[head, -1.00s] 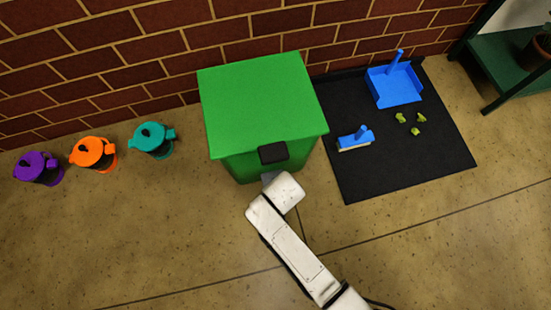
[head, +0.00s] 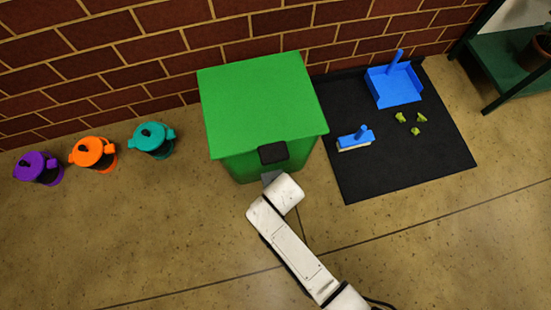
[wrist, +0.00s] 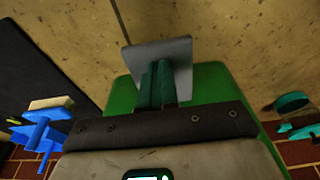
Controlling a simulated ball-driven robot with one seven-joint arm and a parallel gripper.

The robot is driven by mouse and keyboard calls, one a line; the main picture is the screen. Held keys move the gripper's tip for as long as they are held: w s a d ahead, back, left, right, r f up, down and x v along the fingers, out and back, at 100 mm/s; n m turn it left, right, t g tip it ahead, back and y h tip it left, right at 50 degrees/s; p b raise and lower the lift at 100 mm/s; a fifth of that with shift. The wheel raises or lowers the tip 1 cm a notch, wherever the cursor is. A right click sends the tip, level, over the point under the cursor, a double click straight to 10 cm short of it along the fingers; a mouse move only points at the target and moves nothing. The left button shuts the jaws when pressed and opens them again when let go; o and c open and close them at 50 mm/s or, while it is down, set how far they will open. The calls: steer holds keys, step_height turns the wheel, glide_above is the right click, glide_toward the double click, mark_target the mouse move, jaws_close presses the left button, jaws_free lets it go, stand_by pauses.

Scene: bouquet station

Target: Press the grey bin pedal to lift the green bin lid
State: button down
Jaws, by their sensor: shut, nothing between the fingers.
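The green bin (head: 265,105) stands against the brick wall in the head view, its green lid (head: 258,95) down flat on top. A dark tab (head: 272,153) sits at the lid's front edge. The grey pedal (head: 269,178) shows low at the bin's front, partly covered by my arm. In the wrist view the pedal (wrist: 178,50) is a grey plate just beyond my gripper (wrist: 160,66). The gripper is shut and empty, its fingertips over the pedal; I cannot tell whether they touch. In the head view my wrist hides the fingers.
A black mat (head: 400,170) to the right holds a blue dustpan (head: 394,87), a blue brush (head: 356,139) and green scraps (head: 415,131). Purple (head: 38,168), orange (head: 93,153) and teal (head: 152,140) cans stand to the left. The floor in front is clear.

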steer(key=shift+f, duration=1.55)
steer(key=shift+s, duration=0.1)
stand_by(0.3)
step_height(320, 180, up, 9)
steer(key=p, duration=0.9)
steer(key=shift+r, duration=0.15)
